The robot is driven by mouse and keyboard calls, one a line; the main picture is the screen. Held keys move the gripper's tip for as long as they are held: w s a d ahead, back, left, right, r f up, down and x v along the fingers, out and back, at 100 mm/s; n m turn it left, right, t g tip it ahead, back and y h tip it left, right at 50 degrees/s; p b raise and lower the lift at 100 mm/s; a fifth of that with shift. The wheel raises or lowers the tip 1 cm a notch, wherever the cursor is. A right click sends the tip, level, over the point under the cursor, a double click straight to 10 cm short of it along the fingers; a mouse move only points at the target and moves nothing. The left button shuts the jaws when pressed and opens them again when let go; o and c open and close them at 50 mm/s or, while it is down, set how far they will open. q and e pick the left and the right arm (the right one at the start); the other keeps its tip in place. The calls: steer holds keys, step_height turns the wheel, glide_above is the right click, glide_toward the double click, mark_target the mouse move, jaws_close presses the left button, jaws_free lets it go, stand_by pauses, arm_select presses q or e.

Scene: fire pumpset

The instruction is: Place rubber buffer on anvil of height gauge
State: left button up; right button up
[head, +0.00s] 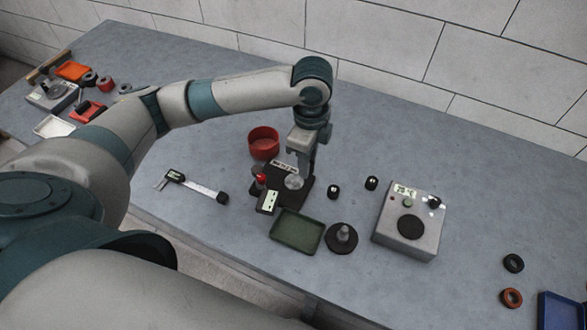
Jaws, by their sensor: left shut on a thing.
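The height gauge has a dark base (297,201) near the middle of the table, with a red knob (261,178) and a pale display box (268,201) at its left front. Its round silver anvil (294,182) shows on the base. My left gripper (302,158) points down just above and behind the anvil. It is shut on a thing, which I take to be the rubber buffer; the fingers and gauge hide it. Two small black cylinders with pale tops, one nearer (333,192) and one farther right (371,183), stand right of the gauge. My right gripper is not in view.
A red bowl (264,137) stands behind the gauge. A green tray (296,232), a black disc with a metal knob (342,239) and a grey box (409,222) stand in front and right. A caliper-like tool (195,188) lies left. Rings and a blue tray (562,311) are far right.

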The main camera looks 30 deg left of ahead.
mark_target(294, 181)
arm_select(q)
steer(key=a, duration=0.1)
steer(key=a+f, duration=0.2)
steer(key=shift+s+a, duration=0.2)
steer(key=shift+s, duration=0.1)
steer(key=shift+f+p, duration=0.1)
steer(key=shift+p, duration=0.2)
steer(key=shift+f+p, duration=0.5)
steer(key=shift+f, duration=1.45)
steer(key=o, duration=1)
steer(key=shift+f, duration=0.1)
step_height(294, 181, up, 12)
steer(key=shift+r+b, duration=0.15)
steer(key=shift+b, duration=1)
